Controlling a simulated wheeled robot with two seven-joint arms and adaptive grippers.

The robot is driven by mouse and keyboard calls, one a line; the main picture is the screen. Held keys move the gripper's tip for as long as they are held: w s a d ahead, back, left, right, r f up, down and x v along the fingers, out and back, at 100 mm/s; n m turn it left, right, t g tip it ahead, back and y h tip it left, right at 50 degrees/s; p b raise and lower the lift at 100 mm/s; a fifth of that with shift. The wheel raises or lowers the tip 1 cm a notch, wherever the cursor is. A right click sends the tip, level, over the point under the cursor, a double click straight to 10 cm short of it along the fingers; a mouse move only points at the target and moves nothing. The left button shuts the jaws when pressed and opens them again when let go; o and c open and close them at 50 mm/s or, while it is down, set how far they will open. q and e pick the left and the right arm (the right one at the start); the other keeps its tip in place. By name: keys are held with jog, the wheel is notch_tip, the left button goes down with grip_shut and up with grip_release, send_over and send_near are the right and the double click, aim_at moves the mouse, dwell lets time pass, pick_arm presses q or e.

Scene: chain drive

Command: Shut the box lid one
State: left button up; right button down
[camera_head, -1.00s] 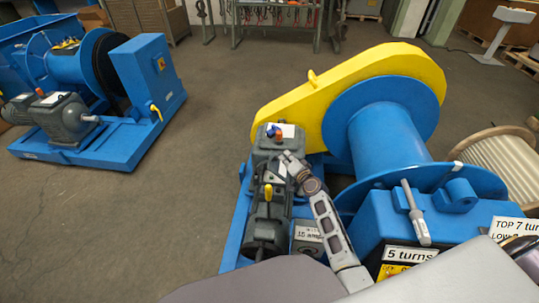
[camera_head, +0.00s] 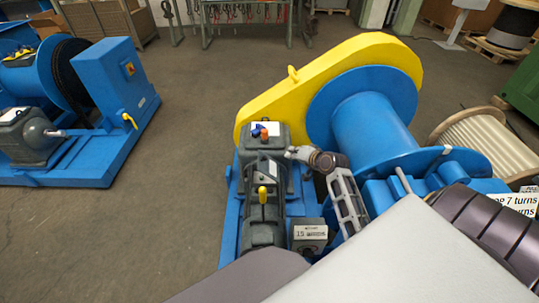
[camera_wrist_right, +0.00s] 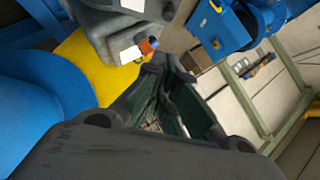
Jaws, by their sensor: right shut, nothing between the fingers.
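A small grey box (camera_head: 309,234) with a white label reading 15 stands at the front of the blue winch frame, just right of the motor. I cannot tell for sure which part of it is a lid, or whether that is open. My right gripper (camera_head: 293,153) is shut and empty, beside the grey gear housing (camera_head: 263,141) and above and behind the box. In the right wrist view my right gripper (camera_wrist_right: 168,72) points towards the housing with an orange and blue cap (camera_wrist_right: 148,46). The box is not clearly visible there. My left gripper is out of view.
A second blue winch (camera_head: 80,150) stands at far left, with clear floor between.

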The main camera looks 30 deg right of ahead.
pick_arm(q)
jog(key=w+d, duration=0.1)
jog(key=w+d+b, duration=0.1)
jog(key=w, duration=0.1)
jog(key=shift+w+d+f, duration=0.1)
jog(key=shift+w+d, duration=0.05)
pick_arm(e)
jog(key=s+a+f+x, duration=0.1)
jog(key=a+x, duration=0.1)
jog(key=x, duration=1.1)
jog(key=shift+a+f, duration=0.2)
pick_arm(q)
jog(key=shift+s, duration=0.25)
